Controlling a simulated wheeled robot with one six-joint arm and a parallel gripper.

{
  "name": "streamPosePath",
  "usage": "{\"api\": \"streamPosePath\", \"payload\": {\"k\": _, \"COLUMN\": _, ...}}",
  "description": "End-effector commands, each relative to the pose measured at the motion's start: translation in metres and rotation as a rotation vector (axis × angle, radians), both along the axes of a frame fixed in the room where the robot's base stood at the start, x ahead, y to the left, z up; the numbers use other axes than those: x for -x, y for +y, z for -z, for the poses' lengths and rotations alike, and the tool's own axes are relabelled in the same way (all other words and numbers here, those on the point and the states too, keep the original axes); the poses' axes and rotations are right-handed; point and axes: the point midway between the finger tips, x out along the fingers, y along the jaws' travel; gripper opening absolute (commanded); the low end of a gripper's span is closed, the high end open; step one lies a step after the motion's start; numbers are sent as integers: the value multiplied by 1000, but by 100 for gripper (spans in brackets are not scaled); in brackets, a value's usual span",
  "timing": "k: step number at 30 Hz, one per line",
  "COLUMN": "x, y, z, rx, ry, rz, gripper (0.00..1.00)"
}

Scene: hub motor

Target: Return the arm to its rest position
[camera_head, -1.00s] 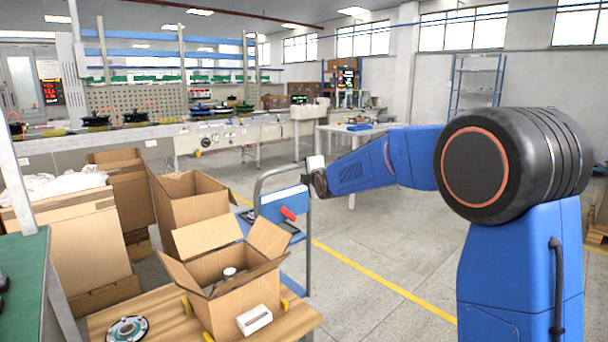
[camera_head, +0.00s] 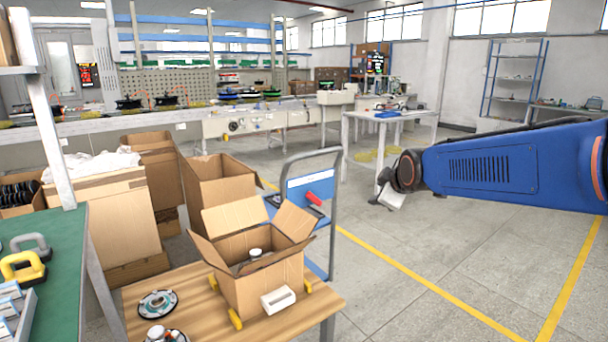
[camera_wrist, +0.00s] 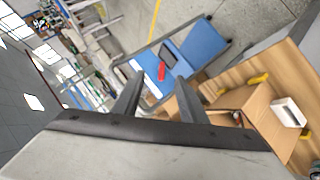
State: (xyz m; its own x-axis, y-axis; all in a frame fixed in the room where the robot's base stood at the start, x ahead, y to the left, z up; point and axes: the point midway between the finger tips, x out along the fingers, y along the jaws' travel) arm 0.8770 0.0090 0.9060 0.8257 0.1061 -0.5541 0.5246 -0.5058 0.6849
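My blue arm (camera_head: 480,168) reaches in from the right edge in the head view. Its end, my gripper (camera_head: 388,200), is over open floor to the right of the cart and is small and tilted there. In the wrist view my gripper (camera_wrist: 159,78) shows two dark fingers spread apart with nothing held between them. The blue cart with a red item (camera_wrist: 162,72) lies in the background beyond the fingertips.
A wooden table (camera_head: 205,304) holds an open carton (camera_head: 258,285), a white block (camera_head: 278,300) and round motor parts (camera_head: 158,303). A blue hand cart (camera_head: 310,185) stands behind it. A green bench (camera_head: 60,300) is at left. Floor at right is clear.

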Motion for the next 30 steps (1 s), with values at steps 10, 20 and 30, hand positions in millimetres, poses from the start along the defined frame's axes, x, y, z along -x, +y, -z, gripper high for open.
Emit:
{"api": "streamPosePath", "payload": {"k": 10, "x": 150, "y": -44, "z": 41, "rx": -257, "ry": 240, "rz": 287, "gripper": 39}}
{"api": "streamPosePath", "payload": {"k": 20, "x": 293, "y": -70, "z": 98, "rx": -471, "ry": 443, "rz": 612, "gripper": 39}}
{"api": "streamPosePath", "payload": {"k": 30, "x": 382, "y": -79, "z": 142, "rx": -590, "ry": 561, "rz": 851, "gripper": 39}}
